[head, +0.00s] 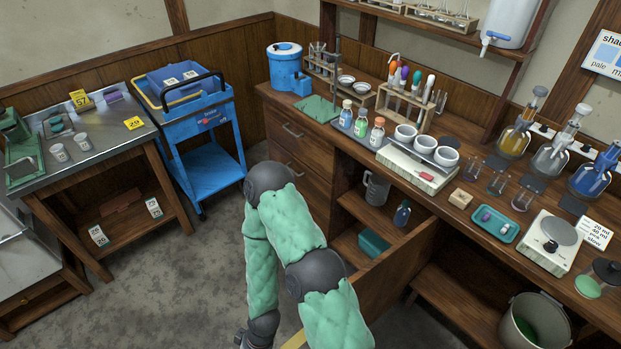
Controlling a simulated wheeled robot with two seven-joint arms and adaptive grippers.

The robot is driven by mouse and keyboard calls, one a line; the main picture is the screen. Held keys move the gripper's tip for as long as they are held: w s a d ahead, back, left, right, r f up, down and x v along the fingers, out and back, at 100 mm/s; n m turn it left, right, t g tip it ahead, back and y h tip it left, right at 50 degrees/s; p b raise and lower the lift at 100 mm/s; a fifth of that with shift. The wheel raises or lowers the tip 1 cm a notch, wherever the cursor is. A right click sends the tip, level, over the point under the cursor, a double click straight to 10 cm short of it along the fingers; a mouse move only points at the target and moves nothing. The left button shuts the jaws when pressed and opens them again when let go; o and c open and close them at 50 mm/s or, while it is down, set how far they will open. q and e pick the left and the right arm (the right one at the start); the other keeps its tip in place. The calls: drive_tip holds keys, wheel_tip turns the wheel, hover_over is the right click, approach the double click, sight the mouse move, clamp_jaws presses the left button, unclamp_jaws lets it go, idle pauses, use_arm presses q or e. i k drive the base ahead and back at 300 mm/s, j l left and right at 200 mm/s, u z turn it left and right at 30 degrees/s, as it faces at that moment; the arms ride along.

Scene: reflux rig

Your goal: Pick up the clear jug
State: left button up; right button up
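The clear jug (376,188) stands upright on the shelf inside the open cabinet under the long wooden counter. It looks grey and see-through, with a handle on its left side. One of my arms, with green padding and dark joints, rises from the bottom middle and bends down again to the left of the cabinet. Its dark wrist end reaches the bottom edge of the picture, and no fingertips show. The arm is well apart from the jug. My other arm does not show.
A wooden door panel (392,279) stands open in front of the cabinet. A dark blue bottle (402,214) and a teal box (373,243) sit near the jug. A blue cart (207,168) stands at the left. A bucket (535,322) is at lower right.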

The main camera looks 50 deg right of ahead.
sight(378, 188)
drive_tip(key=i+j+u, duration=0.1)
drive_tip(key=i+u, duration=0.2)
drive_tip(key=i, duration=0.6)
drive_tip(key=i+l+z, duration=0.1)
drive_tip(key=i+z, duration=0.2)
drive_tip(key=z, duration=0.15)
drive_tip(key=i+z, duration=0.4)
drive_tip(key=i+j+z, duration=0.1)
drive_tip(key=z, duration=0.35)
drive_tip(key=i+j+z, duration=0.25)
drive_tip(key=i+z, duration=0.45)
drive_tip(key=z, duration=0.2)
drive_tip(key=i+j+z, duration=0.15)
drive_tip(key=i+z, duration=0.15)
drive_tip(key=z, duration=0.15)
drive_tip(key=i+j+z, duration=0.2)
drive_tip(key=z, duration=0.25)
drive_tip(key=i, duration=0.5)
